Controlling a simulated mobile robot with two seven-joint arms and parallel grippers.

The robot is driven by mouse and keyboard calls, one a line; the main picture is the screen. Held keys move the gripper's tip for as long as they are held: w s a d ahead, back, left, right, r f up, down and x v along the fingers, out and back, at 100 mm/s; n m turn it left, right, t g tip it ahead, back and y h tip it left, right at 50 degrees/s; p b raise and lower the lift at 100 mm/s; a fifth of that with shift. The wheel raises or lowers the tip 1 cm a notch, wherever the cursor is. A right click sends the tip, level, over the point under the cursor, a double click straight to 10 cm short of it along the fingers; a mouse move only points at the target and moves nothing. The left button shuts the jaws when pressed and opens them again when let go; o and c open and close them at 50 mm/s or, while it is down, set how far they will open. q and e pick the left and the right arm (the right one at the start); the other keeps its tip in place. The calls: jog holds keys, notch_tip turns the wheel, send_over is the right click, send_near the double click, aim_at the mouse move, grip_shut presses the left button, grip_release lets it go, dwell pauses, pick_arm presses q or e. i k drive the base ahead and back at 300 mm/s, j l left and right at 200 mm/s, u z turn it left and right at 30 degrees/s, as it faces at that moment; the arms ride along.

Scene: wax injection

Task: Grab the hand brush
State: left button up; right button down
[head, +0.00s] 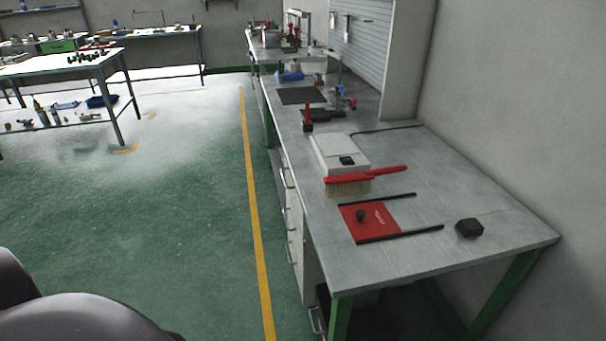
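The hand brush (366,175) has a long red handle and pale bristles. It is on the workbench on the right of the head view, between a white box-shaped device and a red plate. Its handle points to the right and its bristles face down. I cannot tell whether it touches the white device behind it. Neither of my grippers shows in the head view.
The grey workbench (470,202) runs along the right wall. On it are the white device (338,150), a red plate (378,221) between dark bars, and a small black block (469,228). Open green floor (190,220) lies left of the bench.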

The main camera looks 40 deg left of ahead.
aim_at(367, 175)
jog(key=u, duration=0.8)
jog(key=z, duration=0.25)
jog(key=i+j+z, duration=0.15)
jog(key=j+z, duration=0.25)
jog(key=i+j+z, duration=0.1)
jog(key=j+z, duration=0.6)
jog(key=j, duration=0.4)
jog(key=j+z, duration=0.25)
jog(key=j, duration=3.3)
